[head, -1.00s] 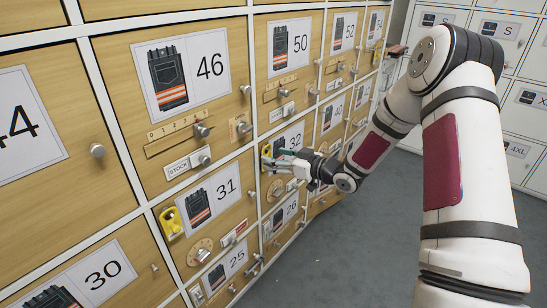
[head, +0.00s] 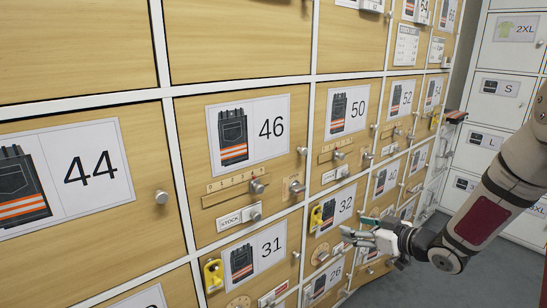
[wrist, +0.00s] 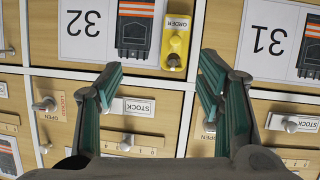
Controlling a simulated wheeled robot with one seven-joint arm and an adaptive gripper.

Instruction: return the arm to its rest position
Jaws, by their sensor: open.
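My gripper (head: 362,232) is in front of the lockers, just right of and below the door numbered 32 (head: 344,206) in the head view. Its two green-lined fingers are spread with nothing between them, as the wrist view shows (wrist: 160,78). My arm reaches in from the right edge, bent at the elbow. The yellow ORDER tag (head: 322,216) on door 32 is apart from the fingers. It also shows in the wrist view (wrist: 177,45), upside down, beyond the fingertips.
Wooden locker doors with knobs, sliders and labels fill the left and middle, among them 44 (head: 90,168), 46 (head: 270,126) and 31 (head: 271,247). Another yellow tag (head: 213,273) hangs at door 31. White lockers (head: 492,122) stand at the right. Grey floor (head: 480,270) is clear below.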

